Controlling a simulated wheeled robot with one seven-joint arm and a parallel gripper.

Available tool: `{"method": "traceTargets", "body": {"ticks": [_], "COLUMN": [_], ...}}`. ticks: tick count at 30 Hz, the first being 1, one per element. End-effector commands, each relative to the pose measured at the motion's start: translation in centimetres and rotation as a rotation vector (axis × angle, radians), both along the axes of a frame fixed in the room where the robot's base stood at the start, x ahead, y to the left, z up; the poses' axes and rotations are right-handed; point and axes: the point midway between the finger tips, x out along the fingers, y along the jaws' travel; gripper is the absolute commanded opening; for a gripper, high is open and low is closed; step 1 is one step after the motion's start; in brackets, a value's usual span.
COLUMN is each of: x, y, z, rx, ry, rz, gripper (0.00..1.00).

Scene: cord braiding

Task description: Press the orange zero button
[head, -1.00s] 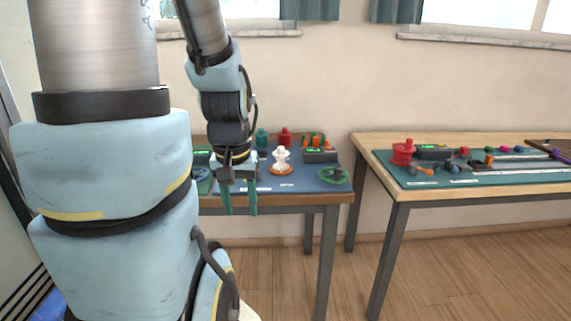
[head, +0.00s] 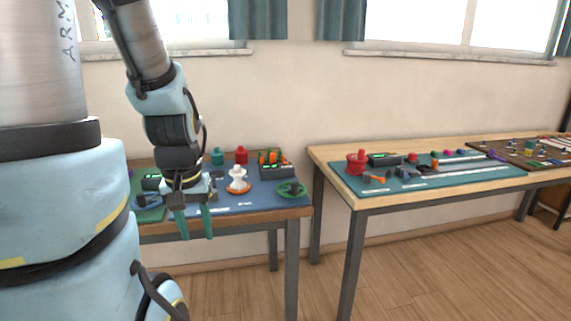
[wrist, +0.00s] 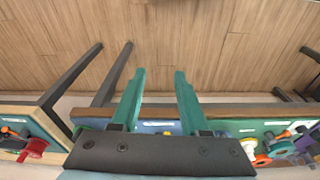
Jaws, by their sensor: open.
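I cannot make out an orange zero button for certain at this size. Small orange pieces (head: 271,156) show by a dark box with a green display (head: 277,172) on the left table. Another dark box with a green display (head: 383,160) stands on the right table, with a small orange piece (head: 435,163) to its right. My gripper (head: 196,237) has two teal fingers, apart and empty, pointing down in front of the left table's front edge. In the wrist view my gripper (wrist: 160,72) has bare floor between and beyond its fingertips.
The left table's blue mat (head: 262,203) holds a white figure on an orange base (head: 237,180) and a green ring (head: 292,190). The right table's teal mat (head: 350,183) holds a red spool (head: 357,162). A gap separates the tables; wooden floor (head: 430,250) in front is clear.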

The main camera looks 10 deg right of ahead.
Motion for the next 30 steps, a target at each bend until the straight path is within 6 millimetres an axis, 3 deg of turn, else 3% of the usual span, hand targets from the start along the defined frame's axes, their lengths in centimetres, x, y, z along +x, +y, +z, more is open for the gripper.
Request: {"method": "traceTargets", "body": {"ticks": [2,11,30], "x": [0.00,0.00,0.00], "y": [0.00,0.00,0.00], "z": [0.00,0.00,0.00], "rx": [0.000,0.000,0.000], "ry": [0.000,0.000,0.000], "rz": [0.000,0.000,0.000], "gripper": [0.34,0.01,0.00]}}
